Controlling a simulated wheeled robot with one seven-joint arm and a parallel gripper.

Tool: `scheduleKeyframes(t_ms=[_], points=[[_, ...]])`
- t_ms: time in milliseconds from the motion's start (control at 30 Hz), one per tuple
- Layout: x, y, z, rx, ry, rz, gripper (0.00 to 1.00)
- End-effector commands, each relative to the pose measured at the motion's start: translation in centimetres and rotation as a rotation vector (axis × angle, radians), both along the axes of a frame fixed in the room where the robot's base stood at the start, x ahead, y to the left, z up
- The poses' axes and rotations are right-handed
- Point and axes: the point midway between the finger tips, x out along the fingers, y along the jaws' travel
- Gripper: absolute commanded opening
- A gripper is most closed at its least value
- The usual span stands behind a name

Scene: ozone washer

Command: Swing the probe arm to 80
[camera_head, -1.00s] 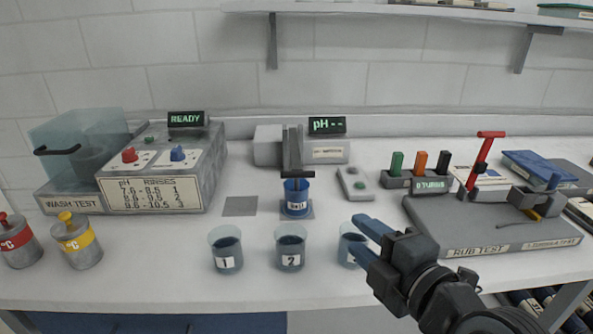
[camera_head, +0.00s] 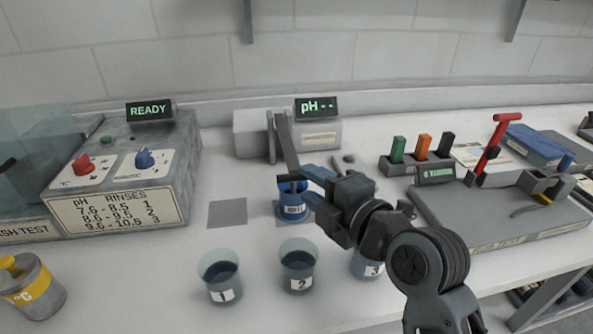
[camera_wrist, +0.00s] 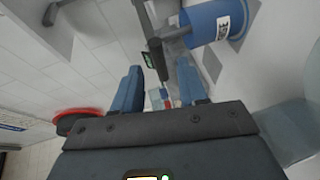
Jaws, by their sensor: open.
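The pH meter (camera_head: 250,135) stands at the back with its display reading "pH --". Its grey probe arm (camera_head: 287,145) slants forward and down to a dark crossbar handle (camera_head: 291,178) above a blue labelled cup (camera_head: 293,203). My gripper (camera_head: 309,184) is open, with its blue fingers at the right end of the handle. In the wrist view, the dark bar end (camera_wrist: 155,48) points into the gap between the fingertips (camera_wrist: 160,66). I cannot tell if either finger touches it. The blue cup (camera_wrist: 208,22) is close beside the right finger. No angle scale is readable.
Beakers 1 (camera_head: 220,278), 2 (camera_head: 298,268) and 3 (camera_head: 366,265) stand in front, with beaker 3 partly behind my arm. The wash test box (camera_head: 120,190) is left, the rub tester (camera_head: 500,215) right. A bare grey pad (camera_head: 227,213) lies left of the cup.

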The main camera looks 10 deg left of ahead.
Motion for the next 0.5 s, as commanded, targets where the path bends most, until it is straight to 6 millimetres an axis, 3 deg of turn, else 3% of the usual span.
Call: scheduleKeyframes(t_ms=[200,500], points=[[2.5,2.0,-0.4,0.0,0.001,0.002,0.42],[3.6,2.9,-0.8,0.0,-0.001,-0.001,0.42]])
